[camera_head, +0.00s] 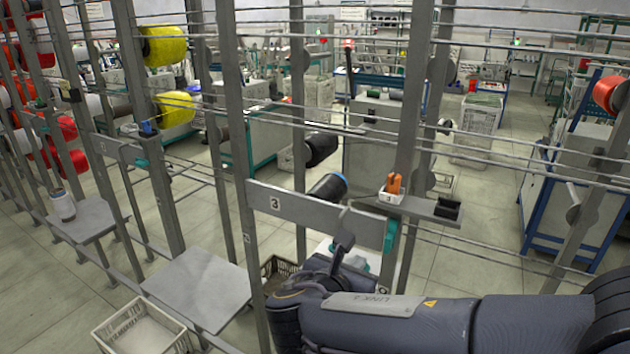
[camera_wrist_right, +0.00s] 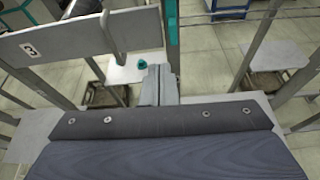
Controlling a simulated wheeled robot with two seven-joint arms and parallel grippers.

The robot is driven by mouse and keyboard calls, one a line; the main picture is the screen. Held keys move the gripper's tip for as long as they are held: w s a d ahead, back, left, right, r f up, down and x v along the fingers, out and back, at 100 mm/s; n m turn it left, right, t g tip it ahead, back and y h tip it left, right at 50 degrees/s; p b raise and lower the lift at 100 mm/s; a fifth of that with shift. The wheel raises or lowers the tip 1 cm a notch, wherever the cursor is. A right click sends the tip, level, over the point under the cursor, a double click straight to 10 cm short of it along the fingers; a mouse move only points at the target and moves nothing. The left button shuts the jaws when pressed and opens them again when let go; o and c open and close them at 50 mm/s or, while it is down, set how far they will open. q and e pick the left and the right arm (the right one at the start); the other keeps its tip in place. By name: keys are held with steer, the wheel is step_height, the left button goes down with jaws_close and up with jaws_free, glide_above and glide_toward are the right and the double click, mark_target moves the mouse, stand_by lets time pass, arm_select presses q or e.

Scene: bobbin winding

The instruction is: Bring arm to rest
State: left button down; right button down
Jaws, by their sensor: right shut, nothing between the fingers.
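My right arm comes in from the right in the head view, its forearm lying low across the front of the rack. The right gripper (camera_head: 344,242) is in front of the grey crossbar marked 3 (camera_head: 285,204). In the right wrist view the right gripper's fingers (camera_wrist_right: 157,80) are shut with nothing between them, and the crossbar (camera_wrist_right: 75,42) stands beyond them. I cannot tell whether the gripper touches the bar. My left gripper is not in view.
An orange item (camera_head: 394,184) sits in a white holder on a small shelf, beside a black holder (camera_head: 447,208). A dark bobbin with a blue end (camera_head: 328,187) is behind the crossbar. Grey plates (camera_head: 198,288) and a crate (camera_head: 140,330) stand at left. Thin wires cross the rack.

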steer(key=s+d+f+m+g+y, duration=0.4)
steer(key=s+d+f+m+g, duration=0.45)
steer(key=s+d+m, duration=0.45)
steer(key=s+a+f+m+t+y, duration=0.1)
steer(key=s+m+y, duration=0.6)
steer(key=m, duration=1)
steer(key=s+a+t, duration=0.1)
steer(key=s+a, duration=0.1)
steer(key=s, duration=0.1)
steer(key=shift+a+m, duration=0.3)
steer(key=shift+a, duration=0.05)
